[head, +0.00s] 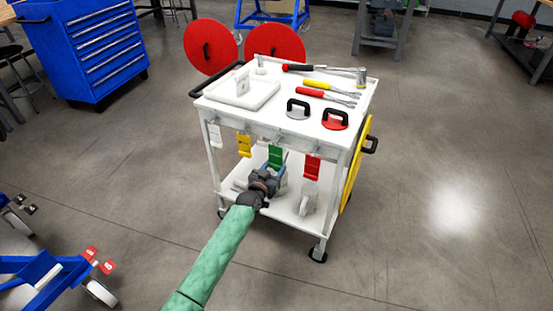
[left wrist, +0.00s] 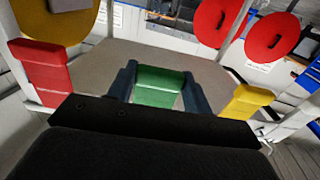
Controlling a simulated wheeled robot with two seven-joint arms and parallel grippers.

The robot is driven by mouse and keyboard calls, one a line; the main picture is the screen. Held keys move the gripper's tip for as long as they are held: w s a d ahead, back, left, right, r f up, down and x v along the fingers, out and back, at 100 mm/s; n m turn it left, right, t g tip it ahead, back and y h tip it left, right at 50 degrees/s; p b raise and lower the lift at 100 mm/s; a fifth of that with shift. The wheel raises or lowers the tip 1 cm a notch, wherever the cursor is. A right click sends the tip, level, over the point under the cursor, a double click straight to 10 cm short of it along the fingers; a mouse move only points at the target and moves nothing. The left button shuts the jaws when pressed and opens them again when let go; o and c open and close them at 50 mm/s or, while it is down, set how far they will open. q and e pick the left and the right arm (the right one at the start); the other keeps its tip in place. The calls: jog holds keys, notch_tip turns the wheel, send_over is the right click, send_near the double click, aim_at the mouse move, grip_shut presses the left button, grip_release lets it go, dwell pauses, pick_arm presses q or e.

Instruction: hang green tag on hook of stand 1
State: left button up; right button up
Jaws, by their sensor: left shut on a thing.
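The green tag (head: 275,155) hangs at the front of the white cart, below its top edge, between a yellow tag (head: 244,145) and a red tag (head: 312,166). My left gripper (head: 272,168) reaches it from the front and is shut on it. In the left wrist view, the green tag (left wrist: 158,86) sits between the two dark fingers. Its lower end is hidden behind the gripper body. I cannot tell whether the tag still rests on the cart's hook. I do not see a hook of stand 1 that I can make out. My right gripper is not in view.
The white cart (head: 232,113) carries hand tools, a white tray and two suction-cup handles. A yellow disc (head: 354,172) is on its right side, red discs (head: 275,44) behind. A blue stand (head: 55,270) is at lower left. The floor at right is clear.

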pick_arm(q)
jog(key=shift+s+a, duration=0.15)
jog(key=shift+s, duration=0.15)
jog(key=shift+p+v, duration=0.7)
jog(key=shift+v, duration=0.55)
